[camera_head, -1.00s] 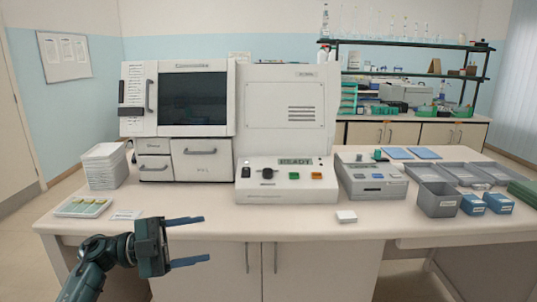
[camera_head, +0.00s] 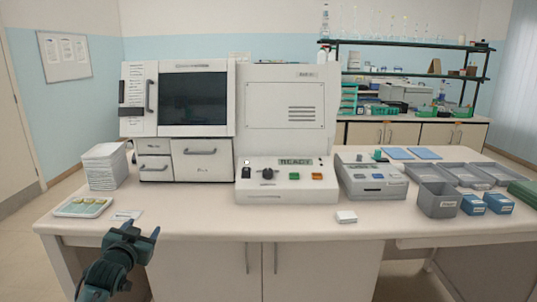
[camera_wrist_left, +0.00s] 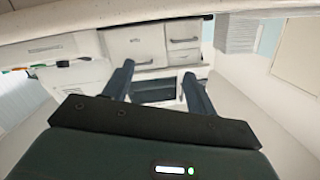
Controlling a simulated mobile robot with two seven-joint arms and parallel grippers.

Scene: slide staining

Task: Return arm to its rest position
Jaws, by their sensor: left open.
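My right gripper is not in view.
The white bench (camera_head: 290,222) holds the staining machine (camera_head: 285,140), a slide tray (camera_head: 82,207) at the left, a white stack (camera_head: 104,166), a small grey device (camera_head: 371,182) and a grey bin (camera_head: 438,200). The space in front of the bench is clear.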

